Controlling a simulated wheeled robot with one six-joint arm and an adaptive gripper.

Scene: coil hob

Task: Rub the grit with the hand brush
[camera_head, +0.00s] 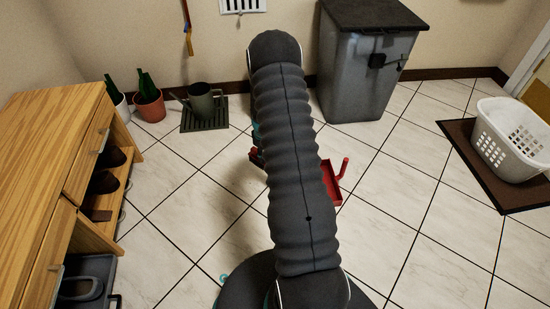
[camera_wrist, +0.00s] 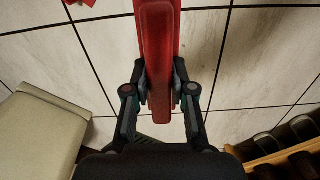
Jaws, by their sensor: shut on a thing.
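The red hand brush (camera_wrist: 156,40) is in my gripper (camera_wrist: 163,98), its handle between the two fingers in the wrist view. It reaches out of the top of that view, so its bristles are hidden. In the head view my arm covers most of the gripper, and only a small red part of the brush (camera_head: 256,156) shows at its left. Faint brownish specks (camera_wrist: 204,46), possibly the grit, lie on the pale tile right of the brush in the wrist view. I cannot tell whether the brush touches the floor.
A red dustpan (camera_head: 331,188) lies on the floor right of my arm. A grey bin (camera_head: 362,75) and a dark tray (camera_head: 204,125) with a watering can stand by the wall. A wooden shoe cabinet (camera_head: 45,140) is at left. A white basket (camera_head: 512,140) is at right; tiles between are clear.

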